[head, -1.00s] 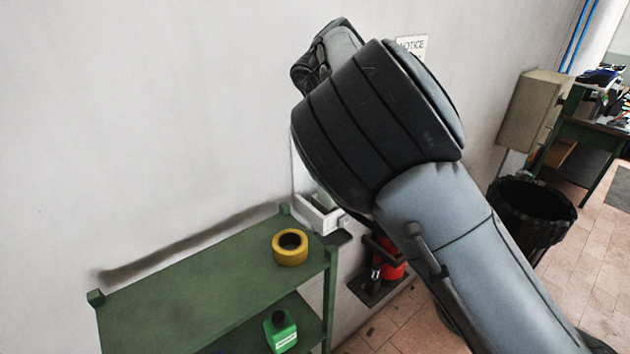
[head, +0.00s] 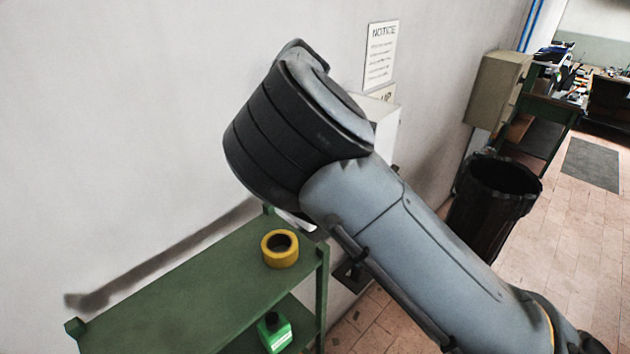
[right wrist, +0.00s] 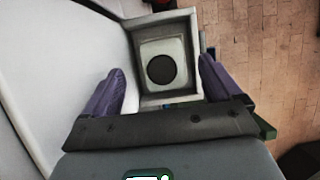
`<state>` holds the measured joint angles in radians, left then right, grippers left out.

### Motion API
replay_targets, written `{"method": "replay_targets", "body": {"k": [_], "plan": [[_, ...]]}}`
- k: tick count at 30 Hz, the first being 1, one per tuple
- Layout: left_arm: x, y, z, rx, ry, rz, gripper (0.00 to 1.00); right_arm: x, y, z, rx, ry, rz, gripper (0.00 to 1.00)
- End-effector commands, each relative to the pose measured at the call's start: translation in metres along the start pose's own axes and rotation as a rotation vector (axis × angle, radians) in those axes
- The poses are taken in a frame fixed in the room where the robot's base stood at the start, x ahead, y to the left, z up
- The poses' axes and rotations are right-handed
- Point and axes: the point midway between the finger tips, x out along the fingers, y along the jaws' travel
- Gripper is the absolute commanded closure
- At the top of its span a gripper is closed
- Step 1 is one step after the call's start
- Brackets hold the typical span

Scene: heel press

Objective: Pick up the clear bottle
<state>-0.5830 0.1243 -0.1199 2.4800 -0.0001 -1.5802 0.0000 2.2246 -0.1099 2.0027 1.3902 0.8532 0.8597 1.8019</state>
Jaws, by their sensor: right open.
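In the right wrist view, a pale square item with a round dark top, apparently the clear bottle (right wrist: 160,50), sits inside a grey square holder (right wrist: 190,25). It is seen from above, so its height is hidden. My right gripper (right wrist: 162,70) is open, its two purple fingers either side of the item in the picture. I cannot tell how far above it they are, and no contact shows. In the head view my own arm hides the right gripper and the bottle. My left gripper is in neither current view.
A green shelf (head: 190,290) against the wall holds a yellow tape roll (head: 280,249) on top and a green bottle (head: 274,332) below. A white wall box (head: 382,128) is partly behind my arm. A black bin (head: 492,195) stands right, with open tiled floor beyond.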

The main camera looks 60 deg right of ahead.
Motion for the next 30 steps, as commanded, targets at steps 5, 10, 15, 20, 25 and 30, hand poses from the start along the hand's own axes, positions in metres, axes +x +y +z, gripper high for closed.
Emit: {"method": "replay_targets", "body": {"k": [5,10,15,20,25,30], "plan": [[-0.014,0.001,-0.005,-0.007,0.003,0.006,0.43,0.022,-0.004,0.001,-0.001,0.000,-0.006,0.08],[-0.017,0.002,-0.007,-0.010,0.005,0.008,0.43,0.039,-0.004,0.001,0.001,0.001,-0.003,0.08],[-0.017,0.002,-0.007,-0.009,0.005,0.007,0.43,0.044,-0.004,0.000,0.000,0.001,-0.002,0.08],[-0.016,0.001,-0.007,-0.006,0.004,0.005,0.43,0.044,-0.004,0.000,0.000,0.001,-0.002,0.13],[-0.016,-0.001,-0.006,-0.001,0.003,0.000,0.43,0.043,-0.003,0.000,0.000,0.001,-0.001,0.39],[-0.016,-0.002,-0.006,0.003,0.003,-0.003,0.43,0.043,-0.003,0.000,0.000,0.001,-0.001,0.65]]}}
